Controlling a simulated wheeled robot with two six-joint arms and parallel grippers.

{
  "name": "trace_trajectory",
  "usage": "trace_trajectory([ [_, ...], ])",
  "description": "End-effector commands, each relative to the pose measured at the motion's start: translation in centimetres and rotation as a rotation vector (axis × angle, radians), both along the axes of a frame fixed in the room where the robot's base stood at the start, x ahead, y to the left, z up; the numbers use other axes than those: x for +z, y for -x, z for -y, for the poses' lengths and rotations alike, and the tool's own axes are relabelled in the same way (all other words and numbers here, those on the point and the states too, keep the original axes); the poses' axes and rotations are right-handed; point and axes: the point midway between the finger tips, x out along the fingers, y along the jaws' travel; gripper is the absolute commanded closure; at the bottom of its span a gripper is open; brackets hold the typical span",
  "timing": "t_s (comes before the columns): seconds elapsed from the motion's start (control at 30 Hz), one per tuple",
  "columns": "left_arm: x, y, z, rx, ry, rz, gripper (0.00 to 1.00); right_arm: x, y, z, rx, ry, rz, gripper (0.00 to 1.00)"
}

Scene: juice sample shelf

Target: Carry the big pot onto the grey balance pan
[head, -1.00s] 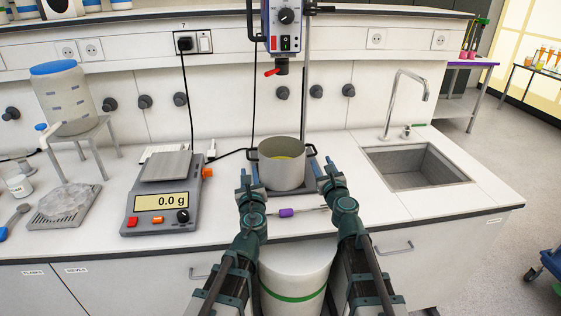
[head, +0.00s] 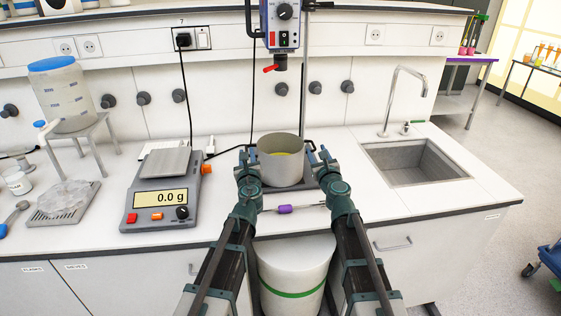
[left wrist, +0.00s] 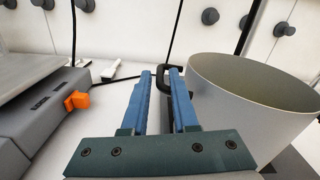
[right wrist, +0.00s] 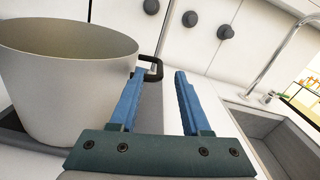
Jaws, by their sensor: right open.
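The big pot (head: 280,160) is a pale grey, open vessel with yellow contents and black side handles, upright on a dark plate. My left gripper (head: 246,157) is at its left handle, which shows at the fingertips in the left wrist view (left wrist: 161,73). Its fingers are fairly close together, and I cannot tell whether they grip. My right gripper (head: 318,155) is open at the right handle, which shows near its left fingertip in the right wrist view (right wrist: 155,66). The balance (head: 160,198) reads 0.0 g; its grey pan (head: 166,162) is empty, left of the pot.
A stirrer unit (head: 283,25) on a vertical rod hangs above and behind the pot. A purple-banded rod (head: 285,209) lies in front of it. The sink (head: 415,162) is to the right. A blue-lidded container (head: 60,90) stands on a stand at the left.

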Motion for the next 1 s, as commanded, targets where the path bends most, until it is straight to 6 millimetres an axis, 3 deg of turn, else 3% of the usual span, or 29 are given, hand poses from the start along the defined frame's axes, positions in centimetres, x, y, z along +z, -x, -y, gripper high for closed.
trace_trajectory([
  [0.03, 0.0, -1.5, -0.2, 0.001, 0.000, 0.000, 0.73, 0.0, -0.8, -0.1, 0.000, 0.000, 0.000, 0.53],
  [0.23, 0.0, -4.3, -0.7, 0.000, 0.000, 0.000, 0.73, 0.0, -2.3, -0.4, 0.000, 0.000, 0.000, 0.53],
  [0.63, 0.0, -4.8, -0.9, -0.001, 0.000, 0.000, 0.73, 0.0, -2.6, -0.5, 0.000, 0.000, 0.000, 0.53],
  [0.8, 0.0, -4.8, -0.9, -0.001, 0.000, 0.000, 1.00, 0.0, -2.6, -0.5, 0.000, 0.000, 0.000, 0.83],
  [0.9, 0.0, -4.8, -0.9, -0.001, 0.000, 0.000, 1.00, 0.0, -2.6, -0.5, 0.000, 0.000, 0.000, 1.00],
  [1.0, 0.0, -4.8, -0.9, -0.001, 0.000, 0.000, 1.00, 0.0, -2.6, -0.5, 0.000, 0.000, 0.000, 1.00],
])
